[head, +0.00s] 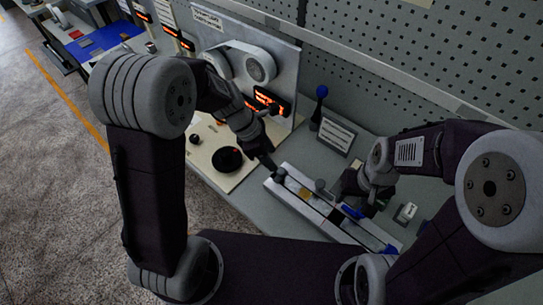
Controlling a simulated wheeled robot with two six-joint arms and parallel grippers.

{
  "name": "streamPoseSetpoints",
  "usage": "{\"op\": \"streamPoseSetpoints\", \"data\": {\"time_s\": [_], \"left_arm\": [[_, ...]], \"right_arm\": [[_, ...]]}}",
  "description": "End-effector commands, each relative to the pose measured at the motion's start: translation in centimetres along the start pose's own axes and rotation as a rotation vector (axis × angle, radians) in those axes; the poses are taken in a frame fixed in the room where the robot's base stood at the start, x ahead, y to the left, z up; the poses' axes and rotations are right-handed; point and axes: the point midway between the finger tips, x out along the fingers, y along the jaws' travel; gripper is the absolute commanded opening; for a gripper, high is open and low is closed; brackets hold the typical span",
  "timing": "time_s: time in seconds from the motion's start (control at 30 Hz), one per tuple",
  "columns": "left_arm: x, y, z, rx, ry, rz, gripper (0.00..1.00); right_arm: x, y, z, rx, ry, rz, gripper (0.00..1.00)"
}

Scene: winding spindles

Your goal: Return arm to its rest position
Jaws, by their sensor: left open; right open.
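My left arm comes in from the left, and its dark gripper (268,138) is above the bench, between the winding machine (289,62) and the left end of the long grey fixture (282,190). It is open, with nothing visible between its fingers. My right arm reaches in from the right. Its gripper (361,205) is low over the right half of the fixture, near a blue piece (352,212). It is open; its fingertips are dark and small, so I cannot tell whether they touch anything.
A cream plate with a black round knob (228,160) is left of the fixture. A blue-topped lever (321,92) and a placard (337,136) stand behind it. A small white switch box (406,212) is at right. A perforated wall (400,65) bounds the back.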

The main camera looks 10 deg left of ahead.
Motion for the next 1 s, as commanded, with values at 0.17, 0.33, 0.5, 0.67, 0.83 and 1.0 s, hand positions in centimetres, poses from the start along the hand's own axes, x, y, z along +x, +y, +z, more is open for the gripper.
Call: {"op": "streamPoseSetpoints", "data": {"time_s": [0.17, 0.33, 0.5, 0.67, 0.83, 1.0], "left_arm": [[0.0, 0.0, 0.0, 0.0, 0.0, 0.0, 0.5], [-0.8, 0.5, 0.0, -0.004, -0.006, 0.023, 0.5], [-4.6, -3.3, -5.4, 0.315, 0.134, 0.059, 0.5], [-5.2, -7.5, -11.1, 1.063, 0.306, -0.075, 0.5], [-4.9, -8.7, -13.2, 1.604, 0.349, -0.219, 0.5], [-5.0, -8.3, -13.2, 1.74, 0.348, -0.24, 0.5]], "right_arm": [[0.0, 0.0, 0.0, 0.0, 0.0, 0.0, 0.52], [0.0, 0.0, 0.0, 0.0, 0.0, 0.0, 0.52], [0.0, 0.0, 0.0, 0.0, 0.0, 0.0, 0.52], [0.0, 0.0, 0.0, 0.0, 0.0, 0.0, 0.52], [0.0, 0.0, 0.0, 0.0, 0.0, 0.0, 0.52], [0.0, 0.0, 0.0, 0.0, 0.0, 0.0, 0.52]]}}
